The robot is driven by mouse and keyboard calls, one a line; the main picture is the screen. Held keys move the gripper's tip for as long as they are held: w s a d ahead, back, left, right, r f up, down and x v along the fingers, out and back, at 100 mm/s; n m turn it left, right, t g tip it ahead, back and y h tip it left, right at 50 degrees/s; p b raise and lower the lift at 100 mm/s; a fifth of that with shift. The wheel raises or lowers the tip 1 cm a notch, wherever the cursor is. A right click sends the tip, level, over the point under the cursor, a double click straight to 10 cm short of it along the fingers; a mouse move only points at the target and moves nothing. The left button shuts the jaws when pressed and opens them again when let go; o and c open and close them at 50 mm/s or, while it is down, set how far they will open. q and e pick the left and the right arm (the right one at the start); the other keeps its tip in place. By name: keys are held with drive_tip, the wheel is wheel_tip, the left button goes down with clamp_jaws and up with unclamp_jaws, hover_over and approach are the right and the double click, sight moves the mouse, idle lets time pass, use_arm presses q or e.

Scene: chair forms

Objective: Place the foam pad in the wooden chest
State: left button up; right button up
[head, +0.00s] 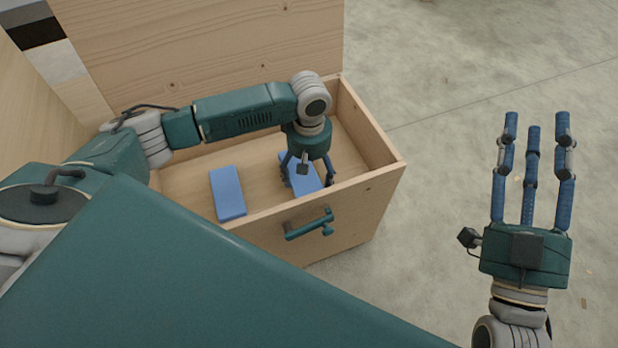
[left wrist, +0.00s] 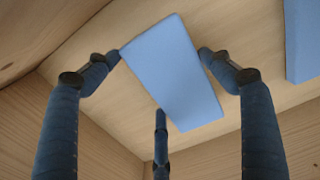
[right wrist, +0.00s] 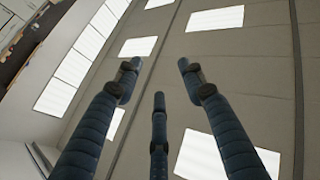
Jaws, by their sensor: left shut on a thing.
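The wooden chest (head: 372,187) stands open, with its lid (head: 215,45) raised at the back. A blue foam pad (head: 302,184) is in the right part of the chest, between the fingers of my left gripper (head: 308,178). In the left wrist view the pad (left wrist: 172,78) lies between the fingertips, which are shut on its sides, with the chest floor behind it. Whether it touches the floor is hard to tell. A second blue pad (head: 227,193) lies on the chest floor to the left, clear of the gripper. My right gripper (head: 536,122) is open and empty, outside the chest.
The chest's front wall carries a teal handle (head: 310,225). The walls stand close around my left gripper. Bare concrete floor (head: 450,150) is free to the right of the chest.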

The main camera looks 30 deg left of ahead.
use_arm(q)
wheel_tip(320, 180, down, 2)
drive_tip(key=shift+f+b, duration=0.1)
drive_tip(key=shift+b, duration=0.2)
use_arm(e)
drive_tip(key=s+r+t, duration=0.1)
drive_tip(key=r, duration=0.1)
drive_tip(key=s+r+t, duration=0.1)
drive_tip(key=r, duration=0.1)
drive_tip(key=shift+s+d+r+t+y, duration=0.1)
drive_tip(key=shift+s+t+y, duration=0.2)
drive_tip(key=shift+s, duration=0.05)
drive_tip(key=shift+w, duration=0.1)
use_arm(q)
drive_tip(key=shift+f, duration=0.1)
use_arm(e)
drive_tip(key=shift+w+f, duration=0.25)
drive_tip(key=shift+f, duration=0.15)
use_arm(q)
drive_tip(key=o, duration=0.9)
drive_tip(key=shift+o, duration=0.2)
use_arm(e)
drive_tip(key=shift+f, duration=0.15)
